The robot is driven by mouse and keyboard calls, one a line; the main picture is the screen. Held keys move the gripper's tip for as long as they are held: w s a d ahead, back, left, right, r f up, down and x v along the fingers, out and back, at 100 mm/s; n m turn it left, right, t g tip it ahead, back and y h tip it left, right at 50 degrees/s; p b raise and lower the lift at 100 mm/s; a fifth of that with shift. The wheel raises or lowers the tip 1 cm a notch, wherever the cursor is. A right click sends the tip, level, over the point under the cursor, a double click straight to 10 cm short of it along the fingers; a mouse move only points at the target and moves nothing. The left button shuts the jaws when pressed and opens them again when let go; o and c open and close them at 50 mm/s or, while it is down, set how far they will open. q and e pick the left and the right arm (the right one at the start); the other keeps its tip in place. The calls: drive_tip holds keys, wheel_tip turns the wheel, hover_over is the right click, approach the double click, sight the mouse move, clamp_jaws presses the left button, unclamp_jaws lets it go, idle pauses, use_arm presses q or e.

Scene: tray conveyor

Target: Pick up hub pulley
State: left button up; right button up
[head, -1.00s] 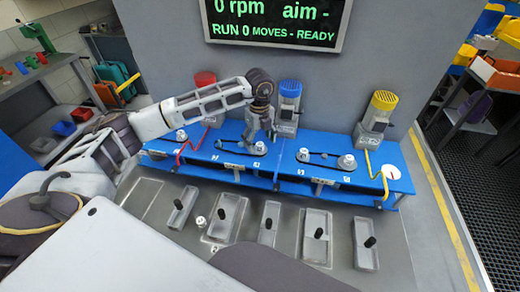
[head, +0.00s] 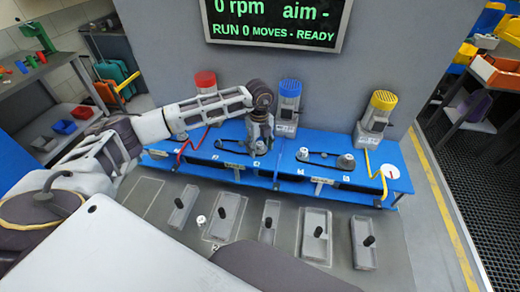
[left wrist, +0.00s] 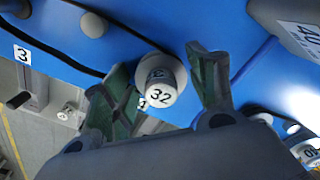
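My left gripper (head: 258,149) points down over the blue bench, in front of the blue-capped motor. In the left wrist view the gripper (left wrist: 163,84) is open, with one green-padded finger on either side of a pale pulley marked 32 (left wrist: 161,82). A gap shows between the pulley and the right finger; contact on the left side is unclear. I cannot tell whether this is the hub pulley. In the head view the gripper and wrist hide that spot. My right gripper is not in view.
The blue bench (head: 330,183) also carries pulleys with a black belt (head: 322,157) at right. Red, blue (head: 289,90) and yellow-capped motors stand behind. Several grey trays with black knobs lie in front, near a small white part (head: 201,219). A screen (head: 272,20) hangs above.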

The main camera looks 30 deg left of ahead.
sight(260, 143)
use_arm(q)
drive_tip(key=c, duration=0.6)
drive_tip(key=shift+r, duration=0.2)
drive_tip(key=shift+c, duration=0.2)
drive_tip(key=shift+r, duration=0.6)
wheel_tip(260, 143, up, 7)
drive_tip(key=shift+f+b, duration=0.1)
drive_tip(key=shift+b, duration=0.45)
drive_tip(key=shift+r, duration=0.85)
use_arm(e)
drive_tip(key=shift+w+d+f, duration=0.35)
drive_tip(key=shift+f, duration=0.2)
